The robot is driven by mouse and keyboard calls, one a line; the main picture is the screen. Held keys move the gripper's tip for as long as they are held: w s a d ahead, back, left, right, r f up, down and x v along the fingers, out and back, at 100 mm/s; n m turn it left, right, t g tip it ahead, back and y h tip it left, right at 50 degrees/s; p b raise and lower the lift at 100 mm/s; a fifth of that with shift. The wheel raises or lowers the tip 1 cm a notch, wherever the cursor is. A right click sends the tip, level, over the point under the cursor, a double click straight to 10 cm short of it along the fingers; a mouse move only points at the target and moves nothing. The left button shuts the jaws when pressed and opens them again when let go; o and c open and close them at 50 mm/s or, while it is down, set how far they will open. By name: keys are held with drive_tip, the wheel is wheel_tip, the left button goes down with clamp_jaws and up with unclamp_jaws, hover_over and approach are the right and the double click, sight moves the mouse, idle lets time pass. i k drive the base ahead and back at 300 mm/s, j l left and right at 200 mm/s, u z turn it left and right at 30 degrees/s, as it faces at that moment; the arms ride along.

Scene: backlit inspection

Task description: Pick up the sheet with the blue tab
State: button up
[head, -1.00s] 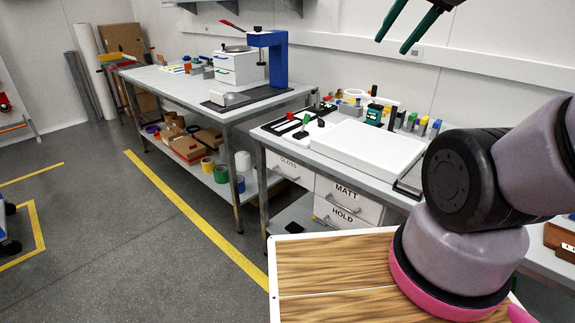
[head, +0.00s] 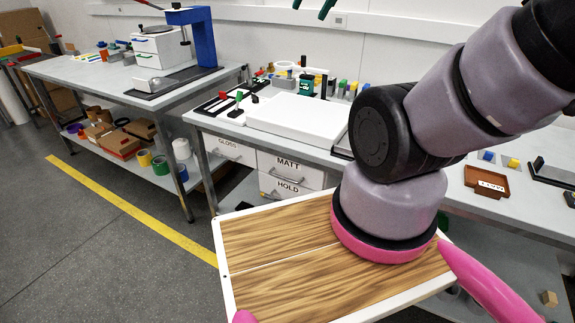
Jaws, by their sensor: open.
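I cannot make out a sheet with a blue tab for certain. Several small coloured pieces (head: 348,89), among them blue, green and yellow, stand in a row behind the white flat box on the bench; they are too small to tell whether they are tabs on sheets. A small blue piece (head: 488,156) lies farther right on the bench beside a yellow one. My gripper (head: 311,9) shows only as dark green fingertips at the top edge, apart and with nothing seen between them, in front of the wall. The rest of it is out of frame.
The white flat box (head: 300,117) lies on the near bench above drawers (head: 286,170) marked GLOSS, MATT and HOLD. A brown tray (head: 487,182) sits at the right. A blue press (head: 197,38) stands on the far bench. My arm hides part of the bench; floor at left is clear.

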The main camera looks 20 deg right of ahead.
sight(484, 156)
drive_tip(key=z, duration=2)
